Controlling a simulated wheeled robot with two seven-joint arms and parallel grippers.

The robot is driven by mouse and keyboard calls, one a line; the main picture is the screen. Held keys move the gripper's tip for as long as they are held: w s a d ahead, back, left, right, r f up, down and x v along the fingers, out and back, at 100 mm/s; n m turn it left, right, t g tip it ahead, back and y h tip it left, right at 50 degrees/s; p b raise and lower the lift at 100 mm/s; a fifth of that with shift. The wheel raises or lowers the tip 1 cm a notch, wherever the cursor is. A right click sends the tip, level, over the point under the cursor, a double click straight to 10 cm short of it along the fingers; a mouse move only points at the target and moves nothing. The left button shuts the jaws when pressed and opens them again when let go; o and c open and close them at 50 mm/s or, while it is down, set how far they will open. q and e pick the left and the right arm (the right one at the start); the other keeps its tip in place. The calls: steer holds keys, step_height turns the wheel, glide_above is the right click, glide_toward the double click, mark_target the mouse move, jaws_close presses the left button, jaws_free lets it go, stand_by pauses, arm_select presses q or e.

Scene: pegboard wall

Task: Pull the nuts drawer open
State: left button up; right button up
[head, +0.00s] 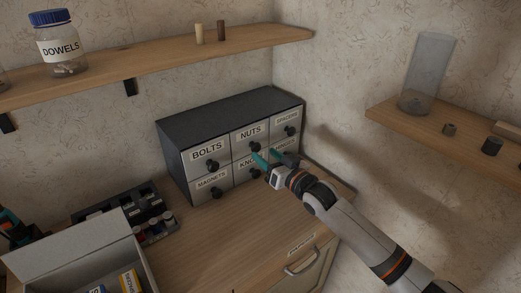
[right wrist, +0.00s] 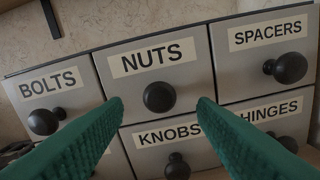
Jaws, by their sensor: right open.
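The nuts drawer (head: 249,134) is the top middle drawer of a small dark cabinet (head: 225,118) on the wooden counter. Its front looks flush with its neighbours. In the right wrist view the nuts drawer (right wrist: 157,62) fills the centre, with its round black knob (right wrist: 159,97) below the label. My right gripper (head: 267,156) is open in front of the cabinet. In the right wrist view its green fingers (right wrist: 161,105) stand on either side of the nuts knob, with nothing between them that I can see gripped.
Bolts (head: 207,153), spacers (head: 287,121), magnets and knobs drawers surround it, with hinges at lower right. A grey open box (head: 75,250) and a dark tray (head: 140,215) stand at left. Shelves (head: 160,62) hang above and at right. The counter before the cabinet is clear.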

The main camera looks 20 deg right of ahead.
mark_target(258, 149)
steer(key=x, duration=0.3)
steer(key=shift+w, duration=0.1)
steer(key=c, duration=0.6)
arm_select(q)
steer(key=shift+w+a+r, duration=0.1)
steer(key=shift+w+r, duration=0.05)
steer(key=shift+w, duration=0.3)
steer(key=shift+w+a+r, duration=0.1)
steer(key=shift+w, duration=0.3)
arm_select(e)
jaws_close()
